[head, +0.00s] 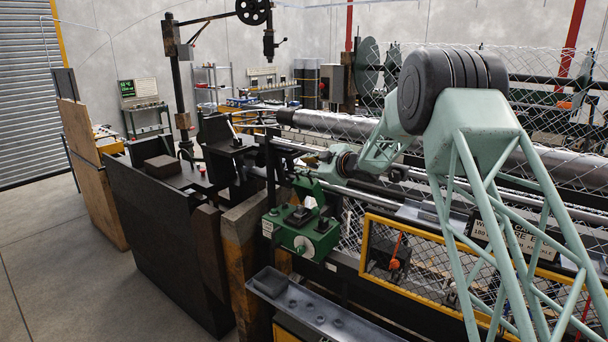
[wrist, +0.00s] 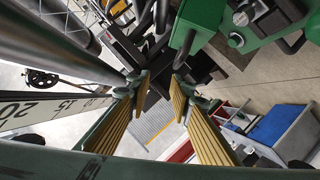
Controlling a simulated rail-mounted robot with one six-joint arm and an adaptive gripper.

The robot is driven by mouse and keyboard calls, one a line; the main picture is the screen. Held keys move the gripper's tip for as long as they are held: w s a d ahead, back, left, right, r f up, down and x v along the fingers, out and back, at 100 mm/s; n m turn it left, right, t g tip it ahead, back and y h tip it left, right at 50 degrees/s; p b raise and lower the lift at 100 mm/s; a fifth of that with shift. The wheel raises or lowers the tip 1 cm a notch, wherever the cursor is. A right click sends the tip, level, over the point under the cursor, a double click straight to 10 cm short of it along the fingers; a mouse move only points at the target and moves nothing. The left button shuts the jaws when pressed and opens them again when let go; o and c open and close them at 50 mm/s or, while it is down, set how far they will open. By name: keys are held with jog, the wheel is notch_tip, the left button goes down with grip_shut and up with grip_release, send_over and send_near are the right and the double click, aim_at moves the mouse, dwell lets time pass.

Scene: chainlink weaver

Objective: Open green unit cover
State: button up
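The green unit (head: 302,236) sits at the front of the machine, left of centre in the head view, with dark knobs and a pale piece on top. A green upper part (head: 308,186) rises behind it. I cannot tell which part is the cover or whether it is open. In the wrist view, green machine parts (wrist: 235,22) show at the upper right, beside the fingers. My gripper (wrist: 161,82) has two yellow-padded fingers standing apart with nothing between them. In the head view, my gripper (head: 316,160) is small and partly lost among machine parts, above and behind the green unit.
Long metal rollers (head: 350,124) and chain-link mesh run behind and right of the green unit. A yellow-framed guard (head: 432,262) stands to its right, and a grey tray (head: 318,312) lies below in front. A black panel (head: 150,235) stands left. Open floor (head: 60,275) lies far left.

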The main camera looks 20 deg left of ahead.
jog(key=shift+r, duration=2.4)
jog(key=shift+c, duration=0.2)
